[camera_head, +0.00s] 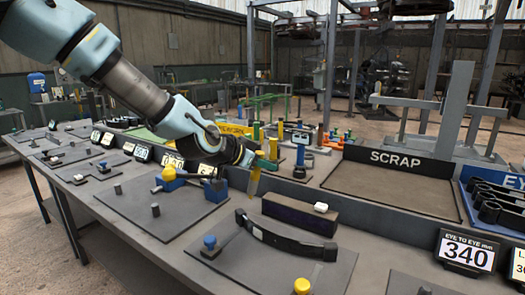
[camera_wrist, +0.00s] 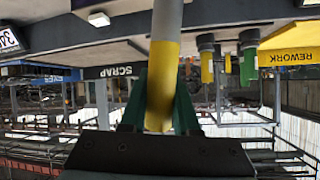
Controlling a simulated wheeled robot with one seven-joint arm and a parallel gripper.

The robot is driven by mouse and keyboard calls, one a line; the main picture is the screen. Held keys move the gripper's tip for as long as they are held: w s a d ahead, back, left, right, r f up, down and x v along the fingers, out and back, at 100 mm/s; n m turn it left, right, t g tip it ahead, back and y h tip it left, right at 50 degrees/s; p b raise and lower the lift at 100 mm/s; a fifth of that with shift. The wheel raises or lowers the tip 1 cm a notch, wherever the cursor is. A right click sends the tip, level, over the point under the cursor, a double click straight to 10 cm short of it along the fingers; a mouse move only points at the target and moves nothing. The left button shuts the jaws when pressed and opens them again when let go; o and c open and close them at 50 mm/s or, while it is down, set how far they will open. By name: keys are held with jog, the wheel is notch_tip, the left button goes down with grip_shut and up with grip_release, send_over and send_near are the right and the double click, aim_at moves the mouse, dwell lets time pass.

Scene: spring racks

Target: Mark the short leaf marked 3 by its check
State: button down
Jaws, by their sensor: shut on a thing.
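My gripper (camera_head: 262,163) is shut on a yellow-tipped grey marker, held above the bench. In the wrist view the marker (camera_wrist: 163,75) stands between my two green fingers (camera_wrist: 160,105). In the head view its yellow part (camera_head: 255,181) points down, clear of the plates. A dark curved leaf (camera_head: 285,236) lies on the front middle plate, between a blue-topped post (camera_head: 209,243) and a yellow-topped post (camera_head: 301,286). I cannot read a 3 on any leaf. A dark block (camera_head: 299,214) with a small white piece on top stands behind this leaf.
A plate (camera_head: 125,200) with blue and yellow blocks lies to the left. Several number displays (camera_head: 172,160) line the bench's back. The SCRAP tray (camera_head: 390,185) is at back right, with a blue tray of dark parts beside it. A "340" sign (camera_head: 467,252) stands front right.

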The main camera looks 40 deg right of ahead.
notch_tip(320, 180, down, 6)
jog(key=b, duration=0.4)
jog(key=shift+s+a+f+b, duration=0.1)
jog(key=shift+a+f+b, duration=0.05)
jog(key=shift+f+b, duration=0.5)
dwell(2.2)
notch_tip(320, 180, up, 7)
jog(key=p, duration=0.5)
dwell(0.4)
jog(key=shift+r, duration=0.1)
